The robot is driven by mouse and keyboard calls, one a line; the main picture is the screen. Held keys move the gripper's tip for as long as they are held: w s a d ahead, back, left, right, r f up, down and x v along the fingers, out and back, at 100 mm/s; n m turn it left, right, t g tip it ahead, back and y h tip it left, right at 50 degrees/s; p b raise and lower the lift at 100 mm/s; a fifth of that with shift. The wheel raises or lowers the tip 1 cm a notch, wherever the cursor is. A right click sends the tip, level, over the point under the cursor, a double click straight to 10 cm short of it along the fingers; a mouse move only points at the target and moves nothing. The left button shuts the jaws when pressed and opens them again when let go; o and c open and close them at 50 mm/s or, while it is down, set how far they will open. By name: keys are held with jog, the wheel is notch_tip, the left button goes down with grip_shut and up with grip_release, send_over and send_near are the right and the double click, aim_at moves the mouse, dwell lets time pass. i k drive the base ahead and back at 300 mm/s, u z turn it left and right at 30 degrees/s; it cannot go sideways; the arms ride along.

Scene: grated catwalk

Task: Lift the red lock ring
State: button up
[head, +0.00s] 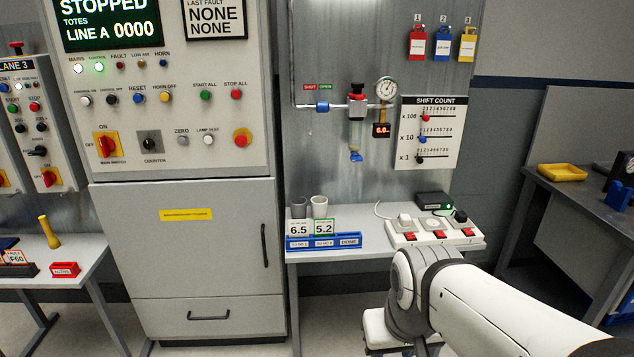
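A red ring-like collar (357,97) shows at the top of the air regulator unit (356,120) on the grey metal wall panel. It is small in the picture, and I cannot tell whether it is raised or seated. A round gauge (386,89) sits to its right, with a red digital readout (381,130) of about 6.0 below. A blue part hangs under the unit. My white arm reaches in from the lower right, below and well apart from the collar. My gripper is not visible.
A blue slide handle (322,107) sits left of the regulator, under SHUT and OPEN labels. A SHIFT COUNT board (430,132) hangs to the right. Below, a grey shelf (340,255) carries a blue tray (325,243) and a socket strip (437,235). A tall control cabinet (190,240) stands left.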

aim_at(358, 96)
jog(key=z, duration=0.35)
jog(key=i, duration=1.15)
jog(key=z, duration=0.7)
